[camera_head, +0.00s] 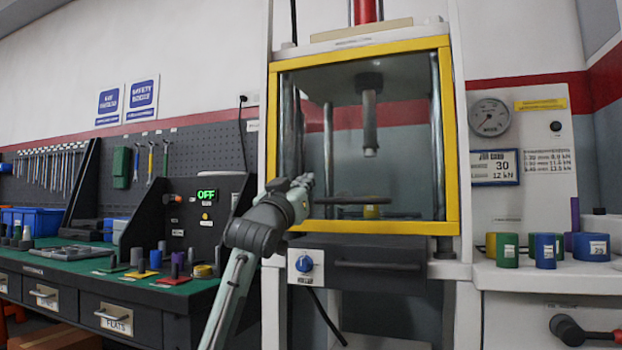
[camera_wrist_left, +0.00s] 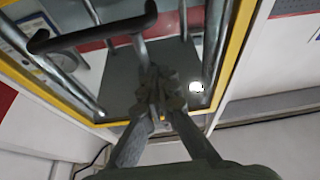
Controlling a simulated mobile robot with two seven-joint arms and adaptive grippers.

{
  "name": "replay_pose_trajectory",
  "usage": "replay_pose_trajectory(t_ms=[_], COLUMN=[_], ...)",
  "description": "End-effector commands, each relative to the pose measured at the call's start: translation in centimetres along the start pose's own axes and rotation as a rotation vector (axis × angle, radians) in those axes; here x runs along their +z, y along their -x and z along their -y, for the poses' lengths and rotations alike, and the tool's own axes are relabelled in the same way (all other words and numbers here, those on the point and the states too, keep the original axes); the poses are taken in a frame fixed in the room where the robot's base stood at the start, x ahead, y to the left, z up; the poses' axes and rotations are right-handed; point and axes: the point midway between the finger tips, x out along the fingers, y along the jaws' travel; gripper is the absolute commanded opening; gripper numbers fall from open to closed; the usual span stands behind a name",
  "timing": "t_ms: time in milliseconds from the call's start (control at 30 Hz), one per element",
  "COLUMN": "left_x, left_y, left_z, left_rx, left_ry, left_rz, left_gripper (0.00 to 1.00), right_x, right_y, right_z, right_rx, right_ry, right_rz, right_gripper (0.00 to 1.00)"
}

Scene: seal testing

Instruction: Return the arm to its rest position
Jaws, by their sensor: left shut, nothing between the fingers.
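My left arm (camera_head: 258,230) comes up from the bottom of the head view, and its gripper (camera_head: 303,182) is in front of the lower left of the press's yellow-framed guard door (camera_head: 452,150). In the left wrist view the gripper's fingers (camera_wrist_left: 160,88) meet with nothing between them. The dark door handle (camera_head: 352,200) runs level just right of the gripper. It also shows at the upper left of the left wrist view (camera_wrist_left: 92,36), apart from the fingertips. The guard door appears shut. My right gripper is in neither view.
A green-topped workbench (camera_head: 215,285) with several small coloured parts stands at the left. A control box with a lit OFF display (camera_head: 206,194) is beside the press. A white shelf (camera_head: 545,278) at the right carries several coloured cylinders. A blue knob (camera_head: 305,264) sits below the door.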

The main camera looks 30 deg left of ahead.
Motion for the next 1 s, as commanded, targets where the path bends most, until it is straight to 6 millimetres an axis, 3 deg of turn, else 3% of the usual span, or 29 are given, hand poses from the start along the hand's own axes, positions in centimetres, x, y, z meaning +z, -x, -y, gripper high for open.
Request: replay_pose_trajectory(t_ms=[100, 300, 700, 767, 867, 1000], left_x=[0.2, 0.1, 0.4, 1.4, 4.1, 8.8], left_y=[2.8, 5.7, 6.8, 7.0, 8.3, 13.2], left_z=[0.0, 0.0, -0.5, -1.7, -5.6, -13.3], left_rx=[0.001, -0.001, 0.011, 0.037, 0.122, 0.298], left_ry=[-0.001, -0.001, -0.004, -0.012, -0.034, -0.035], left_rz=[0.001, 0.001, -0.003, -0.009, -0.04, -0.131], left_gripper=[0.0, 0.0, 0.0, 0.0, 0.0, 0.0], right_x=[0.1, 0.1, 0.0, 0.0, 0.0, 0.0], right_y=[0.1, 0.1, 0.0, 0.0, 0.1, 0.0], right_z=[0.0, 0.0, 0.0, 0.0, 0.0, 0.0], right_rx=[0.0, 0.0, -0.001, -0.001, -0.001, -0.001], right_ry=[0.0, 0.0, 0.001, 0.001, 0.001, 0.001], right_rz=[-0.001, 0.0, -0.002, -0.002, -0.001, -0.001], right_gripper=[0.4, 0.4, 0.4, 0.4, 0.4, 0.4])
